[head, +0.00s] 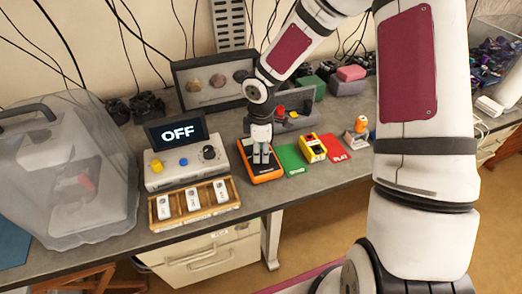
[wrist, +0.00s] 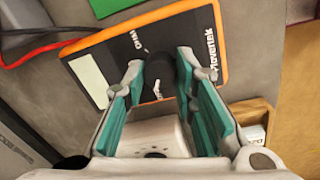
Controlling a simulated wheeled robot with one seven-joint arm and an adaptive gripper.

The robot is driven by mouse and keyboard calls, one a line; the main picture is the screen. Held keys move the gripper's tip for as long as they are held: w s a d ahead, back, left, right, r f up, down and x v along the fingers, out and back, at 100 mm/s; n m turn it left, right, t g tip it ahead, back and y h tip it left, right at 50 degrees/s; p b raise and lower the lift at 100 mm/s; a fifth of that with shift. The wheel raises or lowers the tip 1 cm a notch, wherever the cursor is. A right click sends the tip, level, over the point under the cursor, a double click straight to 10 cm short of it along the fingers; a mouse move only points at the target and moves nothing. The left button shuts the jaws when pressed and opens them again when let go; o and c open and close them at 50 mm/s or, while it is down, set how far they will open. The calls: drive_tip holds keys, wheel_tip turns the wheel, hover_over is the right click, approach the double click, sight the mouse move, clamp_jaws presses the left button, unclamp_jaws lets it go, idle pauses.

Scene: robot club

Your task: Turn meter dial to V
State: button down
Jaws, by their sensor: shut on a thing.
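The meter (head: 264,180) is a black panel with an orange rim, lying flat on the bench in the head view. In the wrist view, the meter (wrist: 97,75) shows an "OHM" label beyond its black round dial (wrist: 160,66). A small white mark lies on the dial's near side. My gripper (head: 261,160) comes down over the meter. In the wrist view, the teal fingers of my gripper (wrist: 159,75) stand on both sides of the dial and are shut on it. The fingers hide parts of the face, and I see no V label.
A green mat (head: 292,160), a yellow button box (head: 311,147) and a red mat (head: 333,147) lie to the right.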

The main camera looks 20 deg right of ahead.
drive_tip(key=m, duration=0.4)
drive_tip(key=shift+a, duration=0.1)
drive_tip(key=shift+m+b, duration=0.4)
drive_tip(key=shift+m, duration=1.1)
drive_tip(key=c, duration=1.3)
unclamp_jaws()
drive_tip(key=shift+r, duration=0.1)
wheel_tip(320, 180, up, 12)
drive_tip(key=shift+s+a, duration=0.15)
drive_tip(key=shift+a, duration=0.15)
